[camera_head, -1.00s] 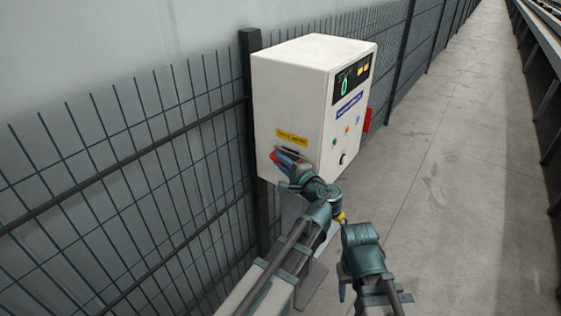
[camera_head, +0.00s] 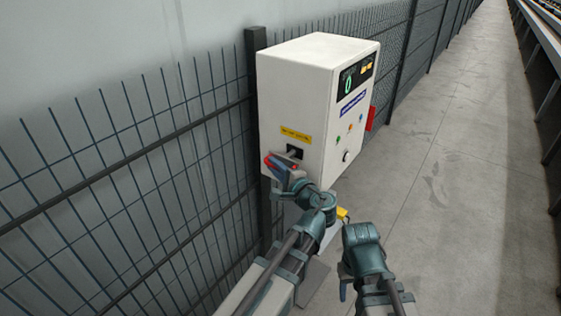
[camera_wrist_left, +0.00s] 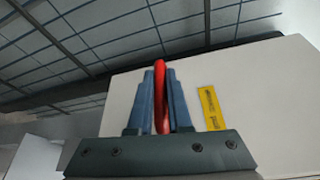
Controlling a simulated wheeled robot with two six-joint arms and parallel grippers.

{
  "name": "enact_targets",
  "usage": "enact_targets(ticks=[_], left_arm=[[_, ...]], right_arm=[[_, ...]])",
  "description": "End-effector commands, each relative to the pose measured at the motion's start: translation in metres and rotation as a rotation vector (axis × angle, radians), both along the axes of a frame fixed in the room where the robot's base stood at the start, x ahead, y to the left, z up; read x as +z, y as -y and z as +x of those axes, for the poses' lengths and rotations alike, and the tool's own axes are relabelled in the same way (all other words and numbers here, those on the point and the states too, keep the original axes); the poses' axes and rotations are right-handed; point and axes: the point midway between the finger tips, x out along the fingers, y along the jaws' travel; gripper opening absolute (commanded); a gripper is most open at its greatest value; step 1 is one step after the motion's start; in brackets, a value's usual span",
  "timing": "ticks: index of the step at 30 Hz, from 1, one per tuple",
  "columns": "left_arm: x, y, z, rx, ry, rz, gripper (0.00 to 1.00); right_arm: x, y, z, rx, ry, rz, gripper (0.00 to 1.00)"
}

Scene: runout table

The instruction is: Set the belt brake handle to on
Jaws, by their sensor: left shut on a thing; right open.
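The belt brake handle is a lever with a red grip (camera_head: 267,163), standing out from a dark slot (camera_head: 293,152) in the side of a white control box (camera_head: 305,90). A yellow label (camera_head: 295,134) sits above the slot. My left gripper (camera_head: 277,166) is shut on the red grip, just outside the box's lower left. In the left wrist view the red grip (camera_wrist_left: 161,97) stands between the two blue fingers, beside the yellow label (camera_wrist_left: 210,108). My right gripper (camera_head: 344,288) is open and empty, low in front of the box; its fingers are partly hidden.
A dark mesh fence (camera_head: 110,190) and its post run behind and left of the box. The box front has a display (camera_head: 354,77), several small buttons and a red part (camera_head: 371,118) on its far side. Bare concrete floor (camera_head: 450,190) lies to the right.

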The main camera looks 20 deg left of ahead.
Motion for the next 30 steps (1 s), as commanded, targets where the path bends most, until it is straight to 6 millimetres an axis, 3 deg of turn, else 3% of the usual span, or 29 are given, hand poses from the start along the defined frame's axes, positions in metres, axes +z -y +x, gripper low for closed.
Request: enact_targets(ticks=[1, 8, 9, 14, 30], left_arm=[[0.0, -0.0028, -0.0085, 0.003, 0.0, -0.001, 0.0], [-0.0006, -0.003, -0.0077, 0.007, -0.002, -0.002, 0.0], [-0.0007, -0.0031, -0.0079, 0.007, -0.002, -0.002, 0.21], [-0.0003, -0.003, -0.0073, 0.006, 0.0, -0.001, 0.47], [0.0021, -0.0046, -0.0118, 0.005, 0.0, 0.001, 0.47]], right_arm=[[0.0001, 0.0, 0.0004, 0.0, 0.0, 0.0, 0.5], [0.0, 0.0, 0.0004, 0.0, 0.0, 0.0, 0.5], [-0.0001, 0.0, 0.0004, 0.0, 0.0, 0.0, 0.5], [0.0, 0.0, 0.0004, 0.0, 0.0, 0.0, 0.5], [0.0019, 0.0, 0.0003, 0.0, 0.0, 0.0, 0.5]])
